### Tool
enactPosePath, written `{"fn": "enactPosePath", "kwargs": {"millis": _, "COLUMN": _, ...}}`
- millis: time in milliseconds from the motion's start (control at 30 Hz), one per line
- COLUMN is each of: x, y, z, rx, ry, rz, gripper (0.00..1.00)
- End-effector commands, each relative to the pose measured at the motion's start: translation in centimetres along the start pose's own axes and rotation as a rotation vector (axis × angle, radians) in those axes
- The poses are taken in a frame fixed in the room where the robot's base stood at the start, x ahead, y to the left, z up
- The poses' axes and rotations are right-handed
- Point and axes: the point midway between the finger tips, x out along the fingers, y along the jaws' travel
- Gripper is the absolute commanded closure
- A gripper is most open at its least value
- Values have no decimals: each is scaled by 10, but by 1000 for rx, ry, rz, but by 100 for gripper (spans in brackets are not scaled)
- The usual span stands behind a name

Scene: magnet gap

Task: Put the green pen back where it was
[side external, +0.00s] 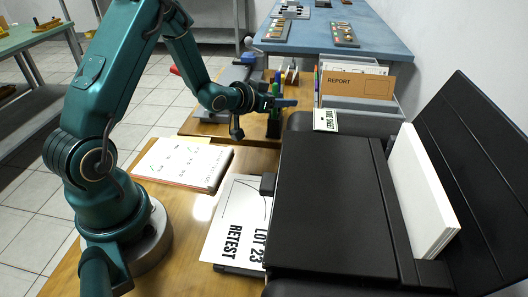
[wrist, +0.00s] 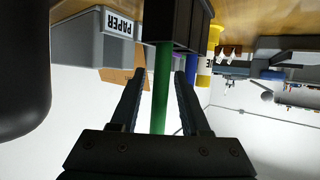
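The green pen (wrist: 161,85) stands in the black pen holder (wrist: 178,22) in the wrist view, with its lower end hidden inside. In the side external view the pen (side external: 278,77) rises above the holder (side external: 274,128), partly behind my gripper. My gripper (wrist: 159,74) is open, with one finger on each side of the pen in the picture and a gap visible on both sides. A blue pen (wrist: 192,68) shows beside the green one.
A large black machine (side external: 330,200) fills the right. A grey tray with a REPORT envelope (side external: 357,84) stands behind the holder. A yellow object (wrist: 207,62) is near the pens.

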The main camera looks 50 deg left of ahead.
Motion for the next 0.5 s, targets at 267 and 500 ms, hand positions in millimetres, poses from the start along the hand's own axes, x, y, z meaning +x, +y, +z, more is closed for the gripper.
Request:
{"fn": "enactPosePath", "kwargs": {"millis": 267, "x": -1, "y": 0, "z": -3, "rx": 0, "ry": 1, "rz": 0, "gripper": 54}}
{"fn": "enactPosePath", "kwargs": {"millis": 500, "x": -27, "y": -1, "z": -3, "rx": -1, "ry": 0, "rz": -2, "gripper": 54}}
